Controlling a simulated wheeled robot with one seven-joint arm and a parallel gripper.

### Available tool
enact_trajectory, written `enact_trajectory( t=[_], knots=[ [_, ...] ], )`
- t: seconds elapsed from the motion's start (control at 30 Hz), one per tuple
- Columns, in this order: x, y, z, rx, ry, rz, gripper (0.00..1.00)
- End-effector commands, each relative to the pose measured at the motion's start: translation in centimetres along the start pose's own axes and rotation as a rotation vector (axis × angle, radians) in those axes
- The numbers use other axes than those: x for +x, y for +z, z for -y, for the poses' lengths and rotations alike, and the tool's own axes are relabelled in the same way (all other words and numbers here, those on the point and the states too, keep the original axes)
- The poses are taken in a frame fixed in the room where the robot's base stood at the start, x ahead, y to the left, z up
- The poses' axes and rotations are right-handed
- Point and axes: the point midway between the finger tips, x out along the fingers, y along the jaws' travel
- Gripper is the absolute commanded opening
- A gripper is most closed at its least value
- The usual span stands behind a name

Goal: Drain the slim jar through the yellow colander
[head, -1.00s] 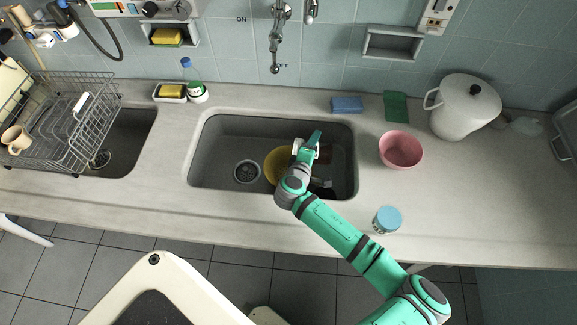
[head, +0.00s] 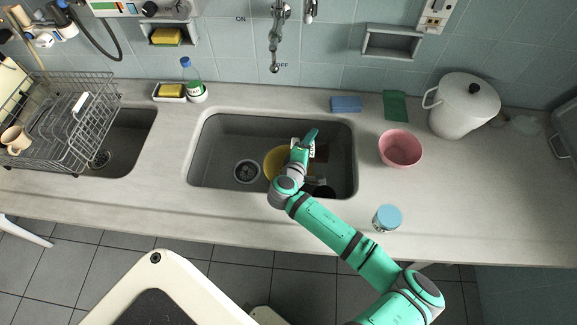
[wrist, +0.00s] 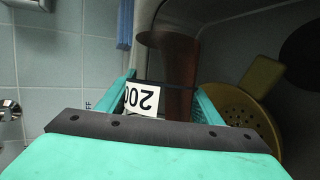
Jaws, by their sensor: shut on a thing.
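My gripper (head: 307,147) is over the right half of the sink, shut on the slim jar (head: 321,150). In the wrist view the slim jar (wrist: 175,65) is a reddish-brown vessel between the teal fingers (wrist: 165,98), with a white label reading 200 upside down. It looks tilted; I cannot tell its exact angle or whether anything flows from it. The yellow colander (head: 273,161) is in the sink, partly hidden beneath my wrist. Its holed bowl (wrist: 236,105) shows right of the jar in the wrist view.
The sink (head: 225,135) has a drain (head: 246,171) left of the colander. A dark round thing (head: 324,192) lies at its front right. A pink bowl (head: 401,148), a blue-lidded jar (head: 387,218) and a blue sponge (head: 346,104) are on the counter nearby.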

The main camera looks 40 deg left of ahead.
Motion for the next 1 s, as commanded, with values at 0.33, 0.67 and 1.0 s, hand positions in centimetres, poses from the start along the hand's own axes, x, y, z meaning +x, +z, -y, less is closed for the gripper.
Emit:
enact_trajectory(
  t=[0.33,0.67,1.0],
  knots=[
    [-0.20,0.29,-0.23,-0.033,0.014,0.014,0.26],
    [-0.29,0.45,-0.46,-0.063,0.027,0.032,0.26],
    [-0.39,0.42,-0.68,-0.095,0.040,0.047,0.26]
  ],
)
